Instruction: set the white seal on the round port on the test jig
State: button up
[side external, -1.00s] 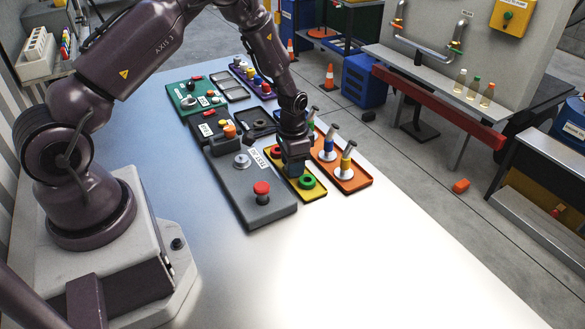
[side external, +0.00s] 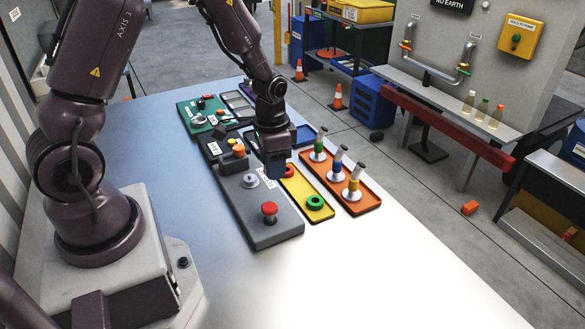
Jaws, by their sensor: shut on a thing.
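The grey test jig (side external: 240,212) lies on the table, with a pale round port (side external: 250,181) on its top and a red mushroom button (side external: 269,208) nearer the camera. My gripper (side external: 275,177) points down over the jig's right edge, just right of the port and apart from it. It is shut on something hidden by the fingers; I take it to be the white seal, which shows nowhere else. The yellow tray (side external: 318,216) beside the jig holds a red seal (side external: 288,171), partly behind my gripper, and a green seal (side external: 314,202).
An orange tray (side external: 368,203) with several upright tilted-top fittings stands right of the yellow tray. A dark tray with orange parts (side external: 233,158) and a green tray (side external: 197,120) lie behind the jig. The table's front is clear.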

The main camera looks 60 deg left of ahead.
jog(key=s+d+r, duration=0.1)
jog(key=s+r, duration=0.1)
jog(key=s, duration=0.2)
send_over(250, 178)
jog(key=f, duration=0.2)
jog(key=shift+s+f, duration=0.2)
jog(key=shift+f, duration=0.1)
jog(key=shift+w+a, duration=0.1)
jog(key=shift+w, duration=0.1)
jog(key=shift+m, duration=0.3)
jog(key=shift+f, duration=2.1)
jog(key=shift+f, duration=0.7)
